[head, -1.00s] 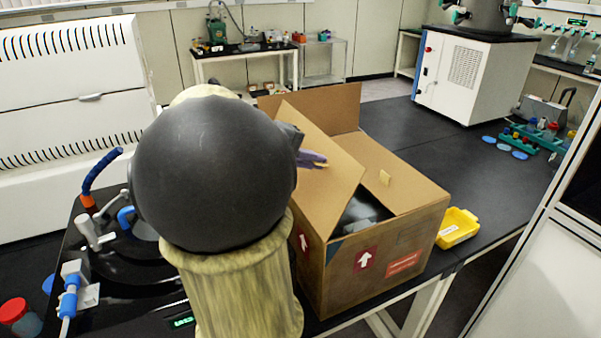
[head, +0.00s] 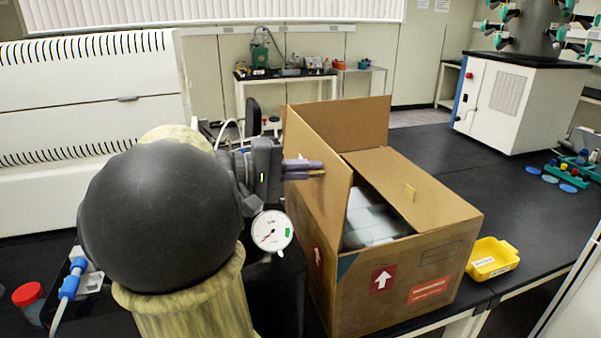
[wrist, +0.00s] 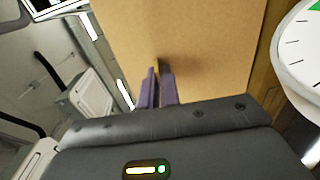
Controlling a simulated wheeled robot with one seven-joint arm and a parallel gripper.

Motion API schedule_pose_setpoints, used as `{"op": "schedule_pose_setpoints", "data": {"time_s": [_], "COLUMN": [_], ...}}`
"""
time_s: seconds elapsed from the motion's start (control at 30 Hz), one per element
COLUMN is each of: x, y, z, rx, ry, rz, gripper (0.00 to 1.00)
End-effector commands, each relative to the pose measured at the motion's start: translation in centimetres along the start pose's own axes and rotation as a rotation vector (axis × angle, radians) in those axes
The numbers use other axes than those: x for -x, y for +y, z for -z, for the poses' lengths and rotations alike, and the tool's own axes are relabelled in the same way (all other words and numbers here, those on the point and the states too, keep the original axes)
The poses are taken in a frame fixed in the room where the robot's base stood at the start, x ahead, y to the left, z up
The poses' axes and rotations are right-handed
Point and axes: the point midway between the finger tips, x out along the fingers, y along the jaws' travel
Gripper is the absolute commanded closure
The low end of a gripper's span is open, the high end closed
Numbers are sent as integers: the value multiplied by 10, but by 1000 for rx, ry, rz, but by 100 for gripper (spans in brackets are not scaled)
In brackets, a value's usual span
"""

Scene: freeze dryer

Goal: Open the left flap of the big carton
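The big carton (head: 400,285) is a brown box on the black bench. Its left flap (head: 332,205) stands nearly upright along the left side, and it fills the upper middle of the wrist view (wrist: 205,45). My gripper (head: 318,170) is at this flap, its two purple fingers close together. Pale contents (head: 372,220) show in the opening.
The back flap (head: 350,124) stands upright. A yellow tray (head: 491,258) sits right of the carton, near the bench edge. A round dial gauge (head: 270,231) is close below my gripper. A red-capped jar (head: 28,297) is at lower left. The bench (head: 425,143) behind the carton is clear.

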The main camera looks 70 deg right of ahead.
Motion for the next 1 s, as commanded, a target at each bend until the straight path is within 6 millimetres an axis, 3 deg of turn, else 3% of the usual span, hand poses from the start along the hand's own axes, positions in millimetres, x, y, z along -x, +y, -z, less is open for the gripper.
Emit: {"op": "schedule_pose_setpoints", "data": {"time_s": [0.6,0.7,1.0], "x": [-2,-2,-2], "y": [-8,-7,-5], "z": [-2,-2,-2], "rx": [8,8,4], "ry": [-11,-11,-12], "rz": [13,12,9], "gripper": [100,76,74]}}
